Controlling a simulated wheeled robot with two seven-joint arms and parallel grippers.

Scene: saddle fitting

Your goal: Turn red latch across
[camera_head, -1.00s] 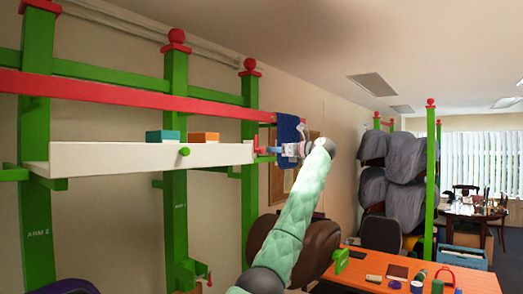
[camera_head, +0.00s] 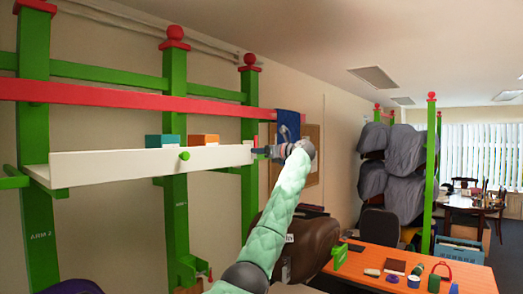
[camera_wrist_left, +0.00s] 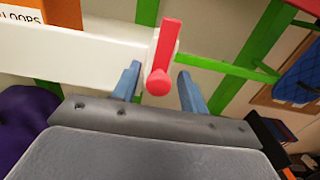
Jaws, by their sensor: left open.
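The red latch (camera_wrist_left: 163,57) shows in the left wrist view at the end of the white shelf board (camera_wrist_left: 70,52). Its handle points up in that picture, tilted slightly right, with its rounded end at the bottom. My left gripper (camera_wrist_left: 157,78) is open, with one blue finger on each side of the latch's lower end; I cannot tell whether either touches it. In the head view my left gripper (camera_head: 264,152) is at the right end of the white board (camera_head: 120,165), and the latch is mostly hidden there. My right gripper is not in view.
A green post (camera_head: 250,115) and a long red rail (camera_head: 130,98) frame the shelf. A teal box (camera_head: 162,140) and an orange box (camera_head: 205,139) stand behind the board. A blue cloth (camera_head: 288,122) hangs close to my gripper. An orange table (camera_head: 400,268) is at lower right.

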